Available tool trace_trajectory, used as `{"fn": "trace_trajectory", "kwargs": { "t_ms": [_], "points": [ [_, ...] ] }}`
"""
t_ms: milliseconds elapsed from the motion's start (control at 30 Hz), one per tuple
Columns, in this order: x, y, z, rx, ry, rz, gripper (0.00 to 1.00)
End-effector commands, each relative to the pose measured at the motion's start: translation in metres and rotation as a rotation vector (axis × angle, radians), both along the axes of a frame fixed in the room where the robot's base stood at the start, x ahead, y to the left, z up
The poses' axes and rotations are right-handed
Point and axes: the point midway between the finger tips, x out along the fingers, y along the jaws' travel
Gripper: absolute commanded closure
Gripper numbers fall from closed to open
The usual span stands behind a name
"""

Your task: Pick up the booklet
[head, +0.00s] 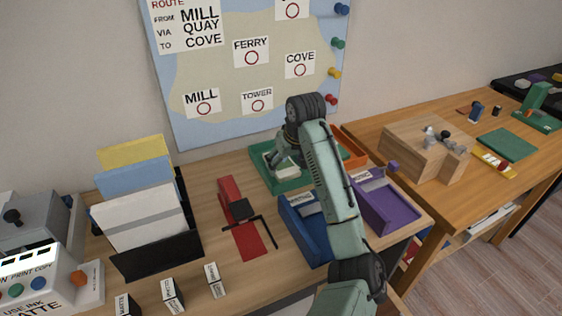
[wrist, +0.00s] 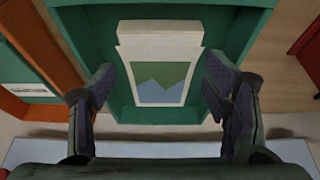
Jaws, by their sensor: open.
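The booklet (wrist: 160,42) is pale cream with a green and blue picture on its face. It lies in a green tray (wrist: 252,22). In the head view a pale piece of it (head: 287,172) shows beside my gripper (head: 280,158), the rest being hidden by the arm. In the wrist view my gripper (wrist: 160,82) is open, with one finger on each side of the booklet and a gap between. It is not clear how far above the booklet the fingertips are.
An orange tray (head: 352,148) adjoins the green one. Blue (head: 308,236) and purple (head: 390,207) trays stand nearer. A file rack (head: 160,258) stands further left, and a map board (head: 245,65) is behind.

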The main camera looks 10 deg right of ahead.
Motion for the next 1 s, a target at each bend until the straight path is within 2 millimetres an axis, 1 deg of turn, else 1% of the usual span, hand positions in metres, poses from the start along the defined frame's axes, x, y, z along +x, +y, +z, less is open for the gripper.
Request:
{"fn": "trace_trajectory", "kwargs": {
  "t_ms": [133,367,467,900,1000],
  "points": [
    [0.005,0.0,-0.013,0.001,0.001,-0.002,0.3],
    [0.006,0.001,-0.015,-0.001,-0.001,0.0,0.3],
    [0.006,0.001,-0.015,-0.001,-0.001,0.0,0.35],
    [0.006,0.001,-0.015,-0.001,-0.001,0.0,0.65],
    [0.006,0.001,-0.014,-0.001,-0.002,0.0,0.7]
  ]
}}
